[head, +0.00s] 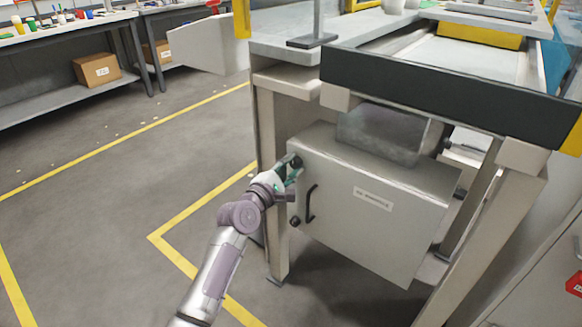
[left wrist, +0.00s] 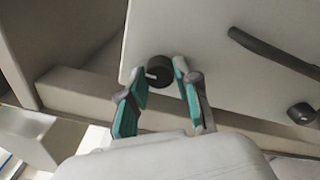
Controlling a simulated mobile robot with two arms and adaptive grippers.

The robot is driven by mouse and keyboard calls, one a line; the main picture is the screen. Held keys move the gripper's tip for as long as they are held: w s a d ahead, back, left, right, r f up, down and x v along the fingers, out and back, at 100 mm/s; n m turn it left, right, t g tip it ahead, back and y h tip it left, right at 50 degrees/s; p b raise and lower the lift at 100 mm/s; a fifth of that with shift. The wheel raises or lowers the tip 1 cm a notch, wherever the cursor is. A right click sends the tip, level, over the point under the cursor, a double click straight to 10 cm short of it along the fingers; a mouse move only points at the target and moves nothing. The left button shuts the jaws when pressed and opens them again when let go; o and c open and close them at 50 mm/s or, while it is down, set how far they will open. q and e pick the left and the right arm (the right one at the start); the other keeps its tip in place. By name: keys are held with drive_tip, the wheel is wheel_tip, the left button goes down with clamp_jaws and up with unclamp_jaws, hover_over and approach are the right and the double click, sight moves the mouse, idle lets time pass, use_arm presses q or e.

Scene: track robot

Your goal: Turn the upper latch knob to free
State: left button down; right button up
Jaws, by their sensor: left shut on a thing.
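The grey cabinet (head: 375,229) under the bench has a door with a black handle (head: 311,203) near its left edge. The upper latch knob (left wrist: 159,67), dark and round with a small pale mark, shows between my left fingertips in the left wrist view. My left gripper (head: 291,172), with teal finger pads, is at the door's upper left corner and is shut on this knob. In the head view the gripper partly hides the knob. The lower latch knob (head: 295,221) is below it and also shows in the left wrist view (left wrist: 301,113). My right gripper is not in view.
A bench leg (head: 270,190) stands just left of the cabinet. A dark-edged bench top (head: 440,92) overhangs the cabinet, with a grey metal box (head: 385,137) between them. The floor at the left is open, marked with yellow lines. A cardboard box (head: 96,70) sits on a far shelf.

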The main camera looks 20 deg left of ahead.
use_arm(q)
drive_tip(key=shift+m, duration=0.3)
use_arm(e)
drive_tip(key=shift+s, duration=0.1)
use_arm(q)
drive_tip(key=m, duration=0.3)
drive_tip(key=shift+f, duration=0.1)
drive_tip(key=shift+m, duration=1.1)
drive_tip(key=m, duration=0.3)
drive_tip(key=shift+h, duration=0.3)
drive_tip(key=m, duration=0.2)
drive_tip(key=shift+m+t, duration=0.3)
drive_tip(key=shift+m, duration=0.1)
drive_tip(key=m+h, duration=0.1)
drive_tip(key=m, duration=0.2)
drive_tip(key=shift+m, duration=0.4)
drive_tip(key=shift+m+p, duration=0.5)
drive_tip(key=shift+m, duration=1.1)
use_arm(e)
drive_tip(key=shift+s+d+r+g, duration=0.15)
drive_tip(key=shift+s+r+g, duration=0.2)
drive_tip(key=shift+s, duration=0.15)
